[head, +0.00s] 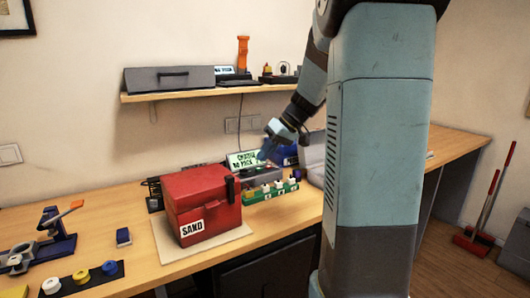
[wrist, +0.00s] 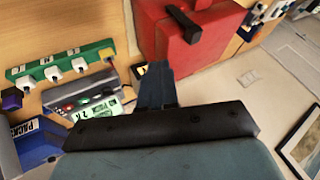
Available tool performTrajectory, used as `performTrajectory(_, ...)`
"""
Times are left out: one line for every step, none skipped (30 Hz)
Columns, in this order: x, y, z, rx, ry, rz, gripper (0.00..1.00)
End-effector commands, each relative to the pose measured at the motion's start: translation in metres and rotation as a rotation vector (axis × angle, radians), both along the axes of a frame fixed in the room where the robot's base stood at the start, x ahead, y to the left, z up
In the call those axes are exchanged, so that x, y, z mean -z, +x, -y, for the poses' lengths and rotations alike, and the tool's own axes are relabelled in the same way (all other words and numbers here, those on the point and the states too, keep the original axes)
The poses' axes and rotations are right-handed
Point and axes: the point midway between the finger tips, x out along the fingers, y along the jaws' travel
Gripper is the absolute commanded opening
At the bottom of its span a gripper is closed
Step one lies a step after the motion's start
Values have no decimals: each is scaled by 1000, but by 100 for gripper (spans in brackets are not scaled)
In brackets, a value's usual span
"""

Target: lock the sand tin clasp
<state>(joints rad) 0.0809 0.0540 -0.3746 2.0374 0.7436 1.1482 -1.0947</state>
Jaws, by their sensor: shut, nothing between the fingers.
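The sand tin (head: 202,203) is a red box with a white SAND label on its front, standing on a pale board on the bench. Its lid looks down. A dark clasp (head: 230,188) is on its right side; in the wrist view the clasp (wrist: 184,24) lies on the red tin (wrist: 160,40). I cannot tell whether the clasp is latched. My gripper (head: 266,152) is above and behind the tin to the right, apart from it. In the wrist view its blue fingers (wrist: 156,85) are together and empty, below the clasp.
A green strip with white plugs (head: 270,190) and a small lit display (head: 243,159) stand right of and behind the tin. A blue tool with an orange lever (head: 50,236) and tape rolls (head: 80,277) are at left. A shelf (head: 200,90) hangs above.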

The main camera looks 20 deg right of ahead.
Motion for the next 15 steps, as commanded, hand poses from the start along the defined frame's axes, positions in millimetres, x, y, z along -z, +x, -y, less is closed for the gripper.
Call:
performTrajectory(9, 2, -6, -3, 0, -4, 0)
performTrajectory(13, 4, -8, -2, -1, -3, 0)
performTrajectory(18, 6, -12, -3, 0, -4, 0)
performTrajectory(23, 7, -15, -3, 0, -4, 0)
performTrajectory(27, 9, -18, -3, 0, -4, 0)
performTrajectory(32, 11, -22, -3, 0, -4, 0)
performTrajectory(37, 12, -24, -2, 1, -4, 0)
performTrajectory(41, 14, -27, -1, 0, -4, 0)
performTrajectory(47, 16, -31, -3, 0, -4, 0)
performTrajectory(51, 17, -34, -3, 0, -3, 0)
performTrajectory(55, 19, -36, -2, -1, -3, 0)
performTrajectory(55, 18, -42, -4, 0, 0, 0)
performTrajectory(53, 17, -47, -4, 0, 1, 0)
performTrajectory(53, 16, -51, -4, 0, 1, 0)
performTrajectory(53, 15, -56, -3, 0, 1, 0)
